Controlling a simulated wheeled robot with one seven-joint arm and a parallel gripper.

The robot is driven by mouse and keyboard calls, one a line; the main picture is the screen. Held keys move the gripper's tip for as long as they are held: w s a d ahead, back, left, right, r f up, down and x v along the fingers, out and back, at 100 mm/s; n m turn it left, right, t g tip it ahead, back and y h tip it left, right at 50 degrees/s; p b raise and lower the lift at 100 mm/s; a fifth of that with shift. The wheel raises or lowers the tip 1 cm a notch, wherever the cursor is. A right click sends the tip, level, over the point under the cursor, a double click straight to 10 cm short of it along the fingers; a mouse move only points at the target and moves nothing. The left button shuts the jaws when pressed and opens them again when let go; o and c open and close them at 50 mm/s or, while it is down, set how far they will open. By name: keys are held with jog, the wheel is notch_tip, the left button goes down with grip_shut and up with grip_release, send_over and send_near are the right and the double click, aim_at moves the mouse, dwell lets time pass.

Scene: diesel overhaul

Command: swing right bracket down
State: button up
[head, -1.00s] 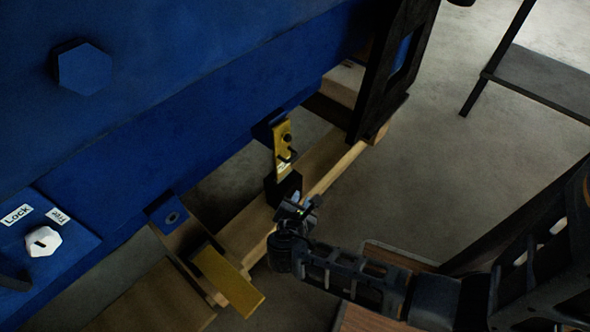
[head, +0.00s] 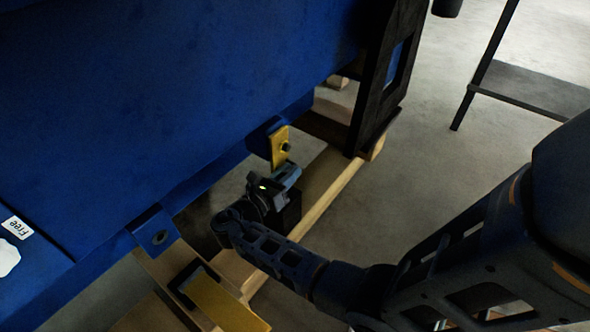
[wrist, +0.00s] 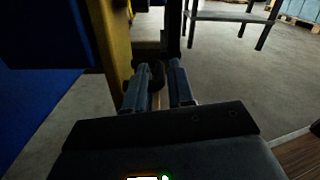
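The right bracket (head: 280,142) is a yellow plate hanging from a blue lug under the blue engine side, with a dark bolt in its face. Its yellow plate also fills the left of the wrist view (wrist: 112,40), just left of my fingers. My gripper (head: 289,175) is at the bracket's lower part and hides it in the head view. In the wrist view my gripper (wrist: 160,77) is open, with a gap between its two fingers. A short dark peg (wrist: 156,74) shows in the gap, nearer the left finger; I cannot tell whether they touch.
Another yellow bracket (head: 224,304) sticks out at the lower left, below a blue lug (head: 158,236). A wooden beam (head: 330,196) runs below my gripper. A black frame (head: 382,85) stands behind the bracket. A dark table (head: 530,85) stands at the upper right, with clear floor between.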

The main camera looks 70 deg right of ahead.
aim_at(295, 165)
jog(key=shift+b+x, duration=0.3)
jog(key=shift+x, duration=1.3)
grip_shut()
